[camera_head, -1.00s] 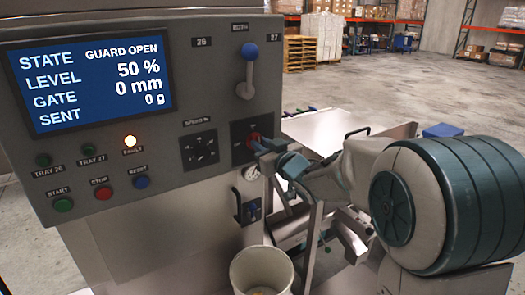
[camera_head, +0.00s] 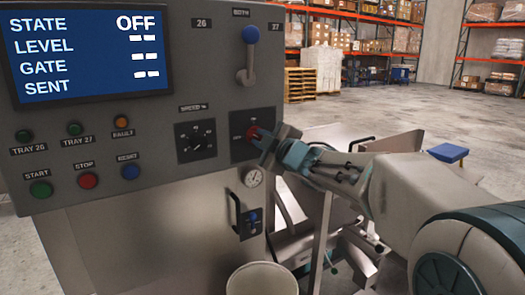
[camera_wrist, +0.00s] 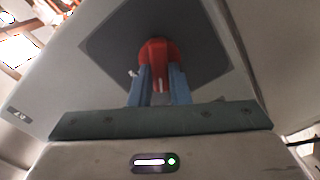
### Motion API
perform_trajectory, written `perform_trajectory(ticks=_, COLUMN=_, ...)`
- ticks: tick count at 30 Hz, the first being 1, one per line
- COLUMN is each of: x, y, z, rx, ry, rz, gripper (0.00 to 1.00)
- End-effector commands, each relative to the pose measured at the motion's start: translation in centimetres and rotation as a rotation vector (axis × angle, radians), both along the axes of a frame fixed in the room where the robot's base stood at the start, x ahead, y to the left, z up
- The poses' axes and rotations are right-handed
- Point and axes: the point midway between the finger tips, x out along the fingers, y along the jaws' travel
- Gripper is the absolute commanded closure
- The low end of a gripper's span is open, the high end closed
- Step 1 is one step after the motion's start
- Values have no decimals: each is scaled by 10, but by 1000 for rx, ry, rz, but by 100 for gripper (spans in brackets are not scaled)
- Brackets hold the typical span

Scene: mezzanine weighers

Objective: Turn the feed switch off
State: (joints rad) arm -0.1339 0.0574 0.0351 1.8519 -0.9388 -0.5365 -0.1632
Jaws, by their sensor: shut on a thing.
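The feed switch is a red rotary knob (camera_head: 252,132) on a dark square plate (camera_head: 241,124) at the lower right of the grey control panel. My gripper (camera_head: 261,138) is at the knob, with its fingers shut on it. The wrist view shows the red knob (camera_wrist: 157,52) between the two blue-grey fingers (camera_wrist: 158,78). The fingers cover part of the knob and its markings. The display (camera_head: 90,50) reads STATE OFF, with dashes beside other lines.
A blue-knobbed lever (camera_head: 249,55) stands above the switch, and a speed dial (camera_head: 196,140) is to its left. Start, stop and reset buttons (camera_head: 88,180) are lower left.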

Motion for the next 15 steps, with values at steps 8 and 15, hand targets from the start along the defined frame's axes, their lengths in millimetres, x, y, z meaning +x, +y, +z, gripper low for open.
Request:
perform_trajectory(ticks=8, x=0, y=0, z=-5, rx=-206, ry=-141, rz=-1, gripper=100)
perform_trajectory(ticks=15, x=0, y=0, z=-5, rx=-346, ry=-234, rz=-1, gripper=100)
